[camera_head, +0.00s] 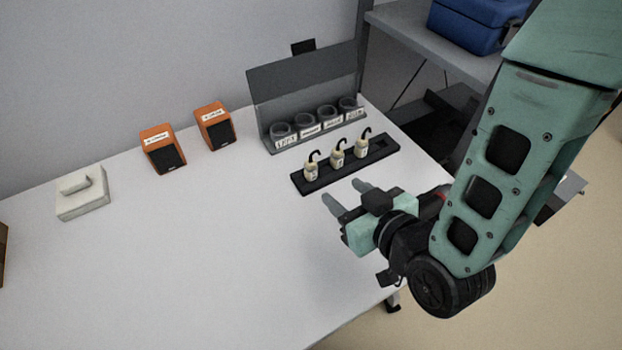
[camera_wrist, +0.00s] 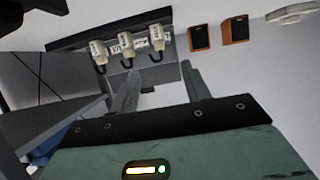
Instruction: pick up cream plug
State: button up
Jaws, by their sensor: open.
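Three cream plugs with black hooked cords stand upright in a black tray (camera_head: 308,187): a left plug (camera_head: 311,171), a middle plug (camera_head: 337,158) and a right plug (camera_head: 361,148). My gripper (camera_head: 343,194) is open and empty, in front of the tray and apart from the plugs. In the wrist view, the three plugs (camera_wrist: 97,52) (camera_wrist: 126,44) (camera_wrist: 156,36) show beyond my open fingers (camera_wrist: 160,73). Their labels are too small to read.
A grey stand (camera_head: 270,85) with several labelled round sockets is behind the tray. Two orange speakers (camera_head: 163,150) (camera_head: 214,126) and a white block (camera_head: 82,195) are to the left. A shelf with a blue case (camera_head: 470,22) is at right. The table's (camera_head: 200,260) front left is clear.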

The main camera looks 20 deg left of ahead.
aim_at(314, 170)
jog(key=p+x, duration=0.1)
jog(key=x, duration=0.5)
jog(key=shift+w+a+f+p, duration=0.1)
jog(key=shift+p, duration=0.2)
jog(key=shift+f+p+x, duration=0.15)
jog(key=shift+p+x, duration=0.1)
jog(key=shift+x, duration=1.35)
jog(key=shift+f+p+x, duration=0.15)
jog(key=shift+p+x, duration=0.1)
jog(key=shift+x, duration=1.3)
grip_shut()
